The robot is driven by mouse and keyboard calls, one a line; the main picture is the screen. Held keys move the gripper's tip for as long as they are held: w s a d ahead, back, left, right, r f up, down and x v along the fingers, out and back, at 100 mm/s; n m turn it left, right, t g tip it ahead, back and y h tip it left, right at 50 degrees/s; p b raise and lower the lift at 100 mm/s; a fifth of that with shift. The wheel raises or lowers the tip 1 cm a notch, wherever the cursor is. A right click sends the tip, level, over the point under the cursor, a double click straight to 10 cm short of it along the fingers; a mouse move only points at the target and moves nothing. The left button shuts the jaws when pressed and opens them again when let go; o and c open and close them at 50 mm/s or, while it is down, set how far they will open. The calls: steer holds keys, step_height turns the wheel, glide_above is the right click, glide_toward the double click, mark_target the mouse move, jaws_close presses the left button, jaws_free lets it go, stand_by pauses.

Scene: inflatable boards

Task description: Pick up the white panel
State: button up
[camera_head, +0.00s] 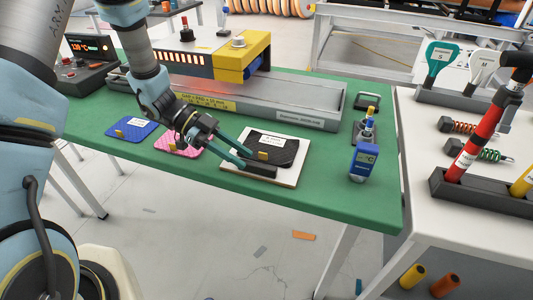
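The white panel (231,161) lies flat on the green tabletop near its front edge. A black textured patch (277,148) with a white label covers much of it, and a dark bar (261,171) sits along its front edge. A small yellow tab shows at the patch's left side. My gripper (245,158) reaches in from the upper left, over the panel's left part. Its two teal fingers are spread apart with nothing visible held between them. I cannot tell whether the fingertips touch the panel or the dark bar.
A blue patch (133,129) and a pink patch (178,143) lie left of the panel. A long grey tray with a yellow machine (243,60) stands behind. A blue handheld meter (363,160) stands to the right. Green table (335,180) is bare between panel and meter.

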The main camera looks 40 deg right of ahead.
mark_target(254, 164)
steer(key=shift+p+x, duration=1)
steer(key=shift+x, duration=1.75)
steer(key=shift+w+d, duration=0.1)
steer(key=shift+d, duration=0.05)
steer(key=shift+c, duration=0.4)
jaws_close()
